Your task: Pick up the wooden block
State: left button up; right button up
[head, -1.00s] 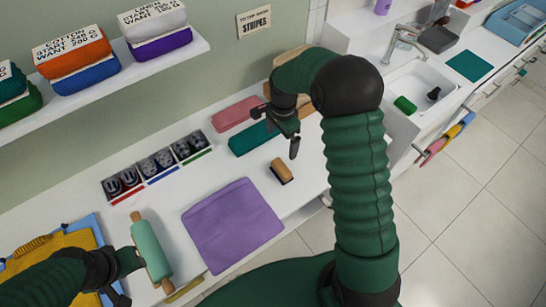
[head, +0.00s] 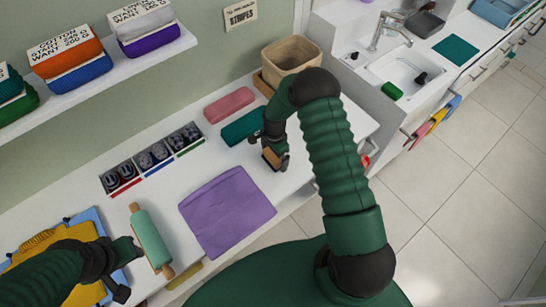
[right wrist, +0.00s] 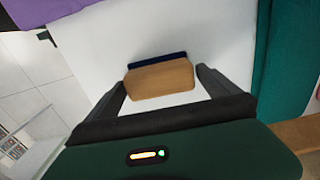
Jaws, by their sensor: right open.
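The wooden block (head: 271,157) lies on the white counter, light brown with a dark blue strip along one long side. It also shows in the right wrist view (right wrist: 160,80), lying between the two dark fingertips. My right gripper (head: 275,162) is open at the block, with a finger on either side. In the right wrist view, white counter shows between the block and each finger (right wrist: 162,78). My left gripper (head: 122,272) is at the lower left, beside the green rolling pin (head: 151,240). Its jaw opening is unclear.
A purple cloth (head: 228,212) lies left of the block. A teal folded cloth (head: 243,127) and a pink one (head: 229,105) lie behind it. A beige basket (head: 291,55) stands at the back. A divided tray (head: 152,160) holds dark rolled items. The counter's front edge is near.

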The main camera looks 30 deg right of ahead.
jog(key=shift+w+f, duration=0.1)
jog(key=shift+c, duration=1.1)
jog(key=c, duration=1.2)
jog(key=shift+w+r, duration=0.1)
jog(key=shift+r, duration=0.5)
notch_tip(320, 180, up, 2)
jog(key=shift+r+b, duration=0.1)
jog(key=shift+b, duration=0.55)
jog(key=s+a+b, duration=0.1)
jog(key=s, duration=0.4)
jog(key=s+a+r, duration=0.1)
jog(key=s+a, duration=0.1)
jog(key=s, duration=0.3)
jog(key=s+a+b, duration=0.1)
jog(key=s+a, duration=0.1)
jog(key=s, duration=0.3)
jog(key=shift+s+a+r+b, duration=0.15)
jog(key=shift+a+r+b, duration=0.05)
jog(key=shift+r+b, duration=0.2)
